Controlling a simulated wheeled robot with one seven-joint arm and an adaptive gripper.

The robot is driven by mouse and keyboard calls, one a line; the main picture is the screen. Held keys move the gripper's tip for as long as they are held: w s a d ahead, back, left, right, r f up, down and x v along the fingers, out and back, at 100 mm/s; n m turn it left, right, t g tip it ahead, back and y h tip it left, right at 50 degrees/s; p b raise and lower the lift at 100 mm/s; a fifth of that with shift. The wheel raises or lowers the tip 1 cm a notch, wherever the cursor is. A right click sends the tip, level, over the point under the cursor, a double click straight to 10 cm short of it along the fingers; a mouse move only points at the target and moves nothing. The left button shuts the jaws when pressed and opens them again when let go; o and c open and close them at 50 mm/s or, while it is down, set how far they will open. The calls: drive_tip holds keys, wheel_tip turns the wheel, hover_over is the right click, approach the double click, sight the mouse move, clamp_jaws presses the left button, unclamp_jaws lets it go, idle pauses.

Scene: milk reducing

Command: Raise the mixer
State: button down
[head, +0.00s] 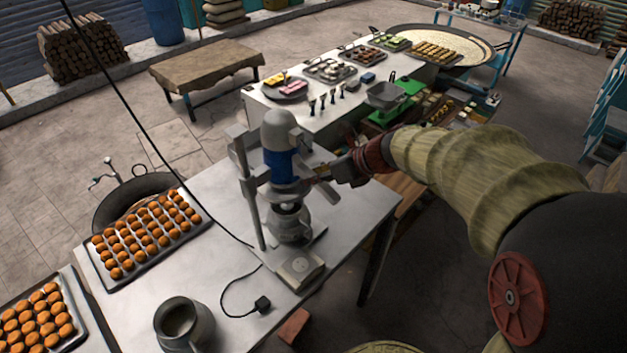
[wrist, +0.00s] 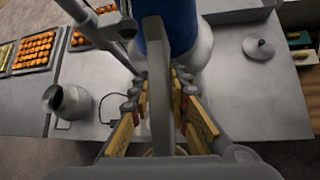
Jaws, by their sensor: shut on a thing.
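The mixer, with a grey top and a blue motor body (head: 281,165), is mounted on an upright stand (head: 246,190) on the metal table. Its lower end is at the mouth of a metal pot (head: 290,225) on the stand's base; how far it reaches in is hidden. My gripper (head: 330,172) is at the right side of the mixer. In the wrist view, its fingers are closed around a grey handle bar (wrist: 158,75) in front of the blue body (wrist: 172,25).
A metal jug (head: 184,322) and a black plug (head: 262,304) with its cord lie on the table (head: 225,280). A tray of orange balls (head: 145,235) is at the left. A lid (wrist: 258,48) is right of the mixer. A second table with sweets (head: 330,125) stands behind.

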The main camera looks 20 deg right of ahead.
wheel_tip(320, 180, up, 6)
drive_tip(key=p, duration=0.4)
drive_tip(key=shift+r, duration=0.1)
drive_tip(key=c, duration=1.7)
unclamp_jaws()
drive_tip(key=shift+o, duration=0.2)
drive_tip(key=shift+d, duration=0.1)
drive_tip(key=v, duration=1.1)
drive_tip(key=shift+s+d+r, duration=0.2)
drive_tip(key=shift+s, duration=0.05)
